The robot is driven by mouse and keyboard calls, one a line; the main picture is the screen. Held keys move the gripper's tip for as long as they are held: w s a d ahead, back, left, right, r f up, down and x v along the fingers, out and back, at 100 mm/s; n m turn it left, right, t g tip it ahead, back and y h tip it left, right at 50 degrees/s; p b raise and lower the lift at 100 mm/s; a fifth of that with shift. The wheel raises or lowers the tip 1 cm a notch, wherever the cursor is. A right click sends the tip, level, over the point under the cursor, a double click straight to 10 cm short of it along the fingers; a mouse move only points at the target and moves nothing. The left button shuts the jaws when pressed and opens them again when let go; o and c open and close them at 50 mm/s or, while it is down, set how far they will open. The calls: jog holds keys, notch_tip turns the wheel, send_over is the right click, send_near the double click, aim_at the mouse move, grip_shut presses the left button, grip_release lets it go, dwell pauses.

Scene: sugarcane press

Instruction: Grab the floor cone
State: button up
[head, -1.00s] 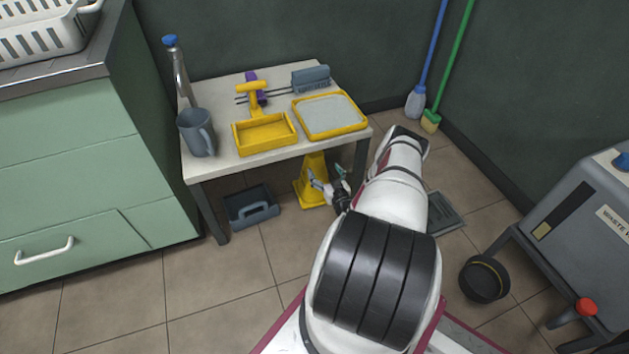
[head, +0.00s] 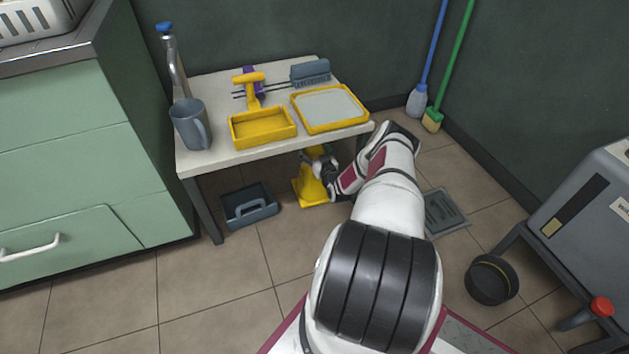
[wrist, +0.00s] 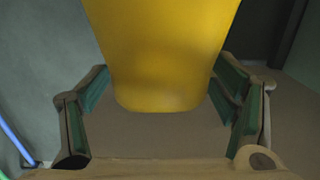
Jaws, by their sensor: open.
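The yellow floor cone (head: 312,192) stands on the tiles under the front edge of the small table. My gripper (head: 312,158) is at its upper part in the head view, below the tabletop, and partly hides it. In the wrist view the cone (wrist: 162,55) fills the upper middle, with its rounded narrow end towards the palm. The green-padded fingers of my gripper (wrist: 165,85) are spread, one on each side of the cone. A gap shows on the left; the right finger looks very close to it. Whether it touches, I cannot tell.
The table (head: 215,163) stands over the cone, bearing a mug (head: 188,125), yellow trays and brushes. A grey caddy (head: 248,206) lies on the floor left of the cone. A floor drain (head: 445,212) and black round pan (head: 490,280) are to the right.

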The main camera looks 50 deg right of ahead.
grip_shut()
dwell(0.3)
jog(key=shift+r, duration=0.15)
